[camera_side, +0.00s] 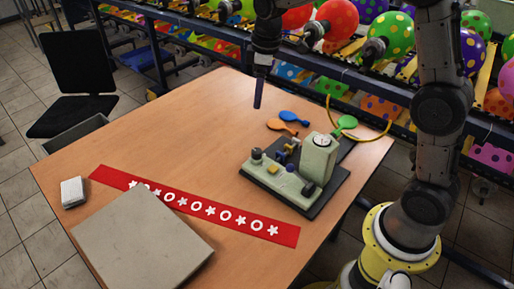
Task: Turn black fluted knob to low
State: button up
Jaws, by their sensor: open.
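A small grey-green machine (318,158) stands on a black base plate on the table's right side, with a round white gauge on top. Several small dark knobs show on it. One dark knob (257,153) is at its left end and another (308,189) is at its front right. They are too small to tell which is fluted, or to read any markings or settings. My gripper (259,96) points down above the table, behind and left of the machine, apart from everything. It is open and empty, seen nearly edge-on.
Blue (293,118), orange (281,127) and green (346,122) flat balloons lie behind the machine. A yellow hose (388,128) curves there. A red patterned strip (180,202), grey board (140,238) and white block (72,192) lie left. Balloon racks stand behind. The table's left middle is clear.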

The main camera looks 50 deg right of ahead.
jog(key=g, duration=0.2)
send_near(257, 151)
notch_tip(257, 151, down, 9)
jog(key=shift+s+d+r, duration=0.1)
jog(key=shift+s, duration=0.05)
grip_shut()
dwell(0.4)
